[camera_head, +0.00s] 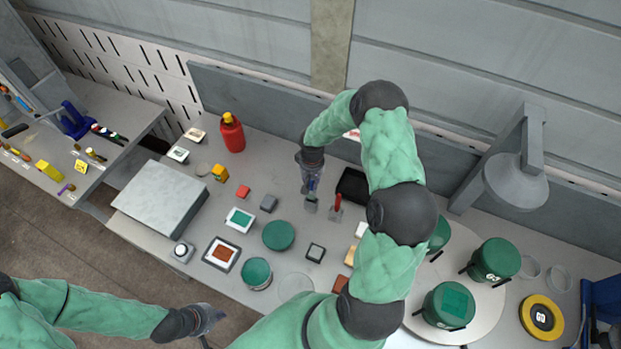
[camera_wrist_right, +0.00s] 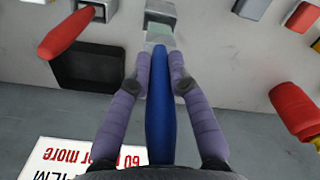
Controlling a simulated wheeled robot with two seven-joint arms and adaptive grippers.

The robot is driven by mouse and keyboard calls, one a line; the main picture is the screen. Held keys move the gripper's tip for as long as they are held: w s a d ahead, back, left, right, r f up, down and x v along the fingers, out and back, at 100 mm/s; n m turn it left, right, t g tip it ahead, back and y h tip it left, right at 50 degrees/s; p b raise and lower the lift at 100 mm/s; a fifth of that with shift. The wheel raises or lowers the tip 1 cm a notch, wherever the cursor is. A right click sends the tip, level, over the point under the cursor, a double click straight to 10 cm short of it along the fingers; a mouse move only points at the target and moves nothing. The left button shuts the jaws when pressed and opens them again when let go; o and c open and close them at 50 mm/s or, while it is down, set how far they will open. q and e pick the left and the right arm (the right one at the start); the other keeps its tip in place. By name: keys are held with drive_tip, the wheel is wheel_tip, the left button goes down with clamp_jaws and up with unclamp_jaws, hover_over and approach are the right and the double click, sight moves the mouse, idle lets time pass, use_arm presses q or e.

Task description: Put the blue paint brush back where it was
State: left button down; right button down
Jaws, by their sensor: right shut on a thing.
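My right gripper (camera_head: 311,186) points down over the table. In the right wrist view its two purple fingers (camera_wrist_right: 159,70) are shut on the blue handle of the paint brush (camera_wrist_right: 161,100). The brush's metal end points away from the wrist, and its grey tip (camera_head: 311,207) shows just below the gripper in the head view. I cannot tell whether the tip touches the table. A red-handled brush (camera_head: 337,208) is close to its right, also seen in the right wrist view (camera_wrist_right: 70,32). My left gripper (camera_head: 210,318) is off the table's front edge; its jaw state is unclear.
A black tray (camera_head: 349,184) is right of the gripper, near a white printed sign (camera_wrist_right: 85,160). A red bottle (camera_head: 231,133) stands at the back left. Small blocks and green discs (camera_head: 278,235) lie in front. Green canisters (camera_head: 495,260) stand at the right.

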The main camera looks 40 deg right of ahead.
sight(312, 193)
drive_tip(key=shift+f+b, duration=1.55)
drive_tip(key=shift+f, duration=2)
drive_tip(key=shift+f+b, duration=0.55)
drive_tip(key=shift+b, duration=0.1)
drive_tip(key=c, duration=1.1)
unclamp_jaws()
wheel_tip(312, 193, up, 12)
drive_tip(key=shift+s, duration=0.1)
